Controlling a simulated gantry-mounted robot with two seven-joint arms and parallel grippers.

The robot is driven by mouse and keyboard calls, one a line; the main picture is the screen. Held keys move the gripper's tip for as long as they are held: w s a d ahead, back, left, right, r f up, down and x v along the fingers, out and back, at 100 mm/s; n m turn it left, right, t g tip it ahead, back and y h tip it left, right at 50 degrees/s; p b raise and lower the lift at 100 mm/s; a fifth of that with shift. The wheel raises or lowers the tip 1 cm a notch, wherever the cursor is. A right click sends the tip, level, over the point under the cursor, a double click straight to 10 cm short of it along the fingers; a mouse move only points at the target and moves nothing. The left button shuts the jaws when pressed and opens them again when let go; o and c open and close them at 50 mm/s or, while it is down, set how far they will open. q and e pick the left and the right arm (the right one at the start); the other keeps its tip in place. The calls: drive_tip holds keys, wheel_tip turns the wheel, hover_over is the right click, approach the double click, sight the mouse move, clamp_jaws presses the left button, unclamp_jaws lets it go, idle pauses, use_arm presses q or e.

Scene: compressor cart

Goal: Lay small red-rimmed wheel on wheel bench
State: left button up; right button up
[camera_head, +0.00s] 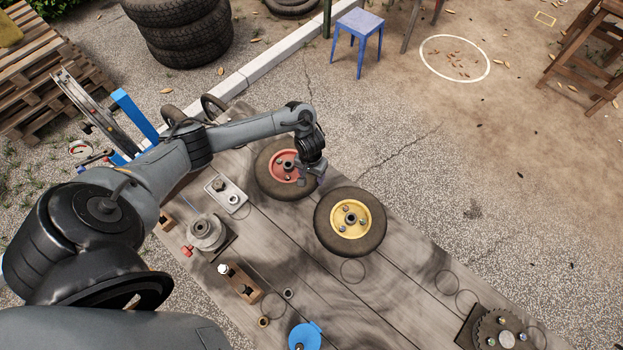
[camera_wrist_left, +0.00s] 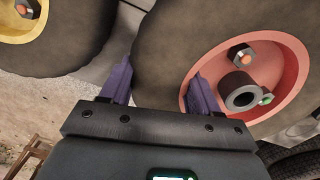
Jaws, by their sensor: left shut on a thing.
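The small red-rimmed wheel (camera_head: 266,181) has a dark tyre and is at the far edge of the plank-topped wheel bench (camera_head: 385,318). My left gripper (camera_head: 305,176) reaches over the bench and is shut on the wheel's right side. In the left wrist view, the left gripper's purple fingers (camera_wrist_left: 160,80) straddle the tyre, one outside it and one at the red rim (camera_wrist_left: 290,65). I cannot tell whether the wheel touches the planks. The arm hides part of it. My right gripper is not in view.
A yellow-rimmed wheel (camera_head: 351,246) lies close to the right. A metal plate (camera_head: 226,192), a pulley-like part (camera_head: 206,232), a blue disc (camera_head: 304,337) and a dark gear (camera_head: 500,331) are also on the bench.

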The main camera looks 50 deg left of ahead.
use_arm(q)
drive_tip(key=shift+f+b, duration=0.3)
drive_tip(key=shift+f, duration=1.05)
drive_tip(key=o, duration=1.2)
drive_tip(key=shift+c, duration=0.2)
